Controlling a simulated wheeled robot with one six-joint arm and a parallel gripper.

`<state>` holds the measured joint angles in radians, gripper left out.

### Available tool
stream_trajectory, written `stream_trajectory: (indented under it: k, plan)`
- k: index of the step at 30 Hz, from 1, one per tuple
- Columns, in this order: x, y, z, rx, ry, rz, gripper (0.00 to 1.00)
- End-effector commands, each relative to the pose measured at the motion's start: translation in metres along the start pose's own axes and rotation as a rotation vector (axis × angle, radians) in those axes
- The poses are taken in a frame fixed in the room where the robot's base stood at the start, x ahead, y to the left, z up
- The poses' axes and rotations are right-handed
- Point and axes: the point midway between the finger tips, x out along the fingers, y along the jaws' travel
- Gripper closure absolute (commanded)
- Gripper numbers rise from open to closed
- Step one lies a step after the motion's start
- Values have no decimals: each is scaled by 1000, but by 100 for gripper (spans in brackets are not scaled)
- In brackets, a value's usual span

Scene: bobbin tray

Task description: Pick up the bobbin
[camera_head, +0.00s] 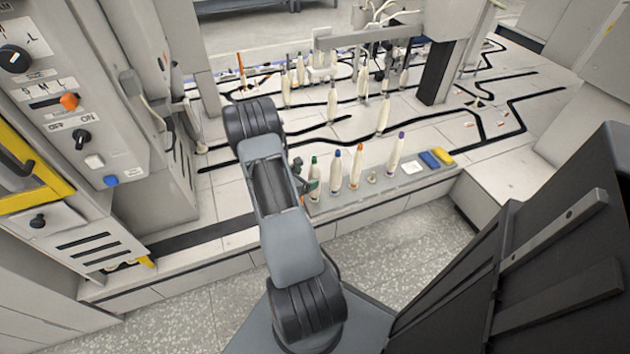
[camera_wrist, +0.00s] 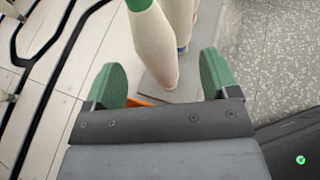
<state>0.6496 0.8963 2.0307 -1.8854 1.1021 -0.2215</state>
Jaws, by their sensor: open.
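A white bobbin with a green top (camera_head: 314,180) stands upright at the left end of the row on the grey tray (camera_head: 385,190). My gripper (camera_head: 305,181) is at its left side in the head view, partly hidden by my arm. In the wrist view my gripper's green-padded fingers (camera_wrist: 159,62) are apart. The green-topped bobbin (camera_wrist: 152,45) lies between them in the picture, in front of the palm; I cannot tell whether either pad touches it. A second bobbin (camera_wrist: 184,22) shows close behind it.
To the right on the tray stand blue-topped (camera_head: 336,172), orange-topped (camera_head: 356,166) and purple-topped (camera_head: 396,153) bobbins. Blue (camera_head: 429,160) and yellow (camera_head: 443,156) blocks lie at its right end. Several more bobbins stand behind. A control panel (camera_head: 70,110) rises at left.

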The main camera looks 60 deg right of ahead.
Motion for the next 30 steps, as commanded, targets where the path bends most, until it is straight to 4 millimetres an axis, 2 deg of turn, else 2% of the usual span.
stream_trajectory:
  k: [5,15,26,30]
  plan:
    - [9,0,-2,1,0,-2,20]
    - [51,4,-5,1,1,-2,20]
    - [56,4,-3,1,0,0,20]
    - [56,4,-3,1,0,0,33]
